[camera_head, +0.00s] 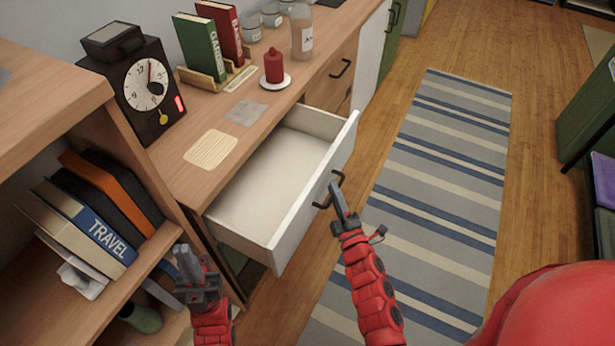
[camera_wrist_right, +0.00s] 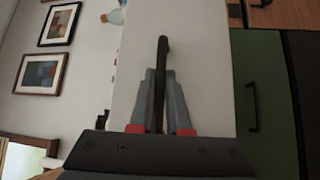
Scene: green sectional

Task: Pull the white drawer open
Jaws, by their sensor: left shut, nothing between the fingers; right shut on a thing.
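The white drawer (camera_head: 312,187) stands pulled well out of the wooden cabinet in the head view, and its inside looks empty. Its dark handle (camera_head: 324,196) is on the white front panel. My right gripper (camera_head: 338,190) is at the handle, shut on it. In the right wrist view the dark handle (camera_wrist_right: 162,75) stands between the fingers of my right gripper (camera_wrist_right: 162,100), against the white drawer front (camera_wrist_right: 200,50). My left gripper (camera_head: 188,262) is shut and empty, apart from the drawer, near the bookshelf at the lower left.
A wooden bookshelf (camera_head: 150,235) with several books is at the left. The countertop (camera_head: 185,160) holds a clock (camera_head: 145,88), a red candle (camera_head: 274,66), books and jars. A striped rug (camera_head: 440,170) covers clear floor right of the drawer.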

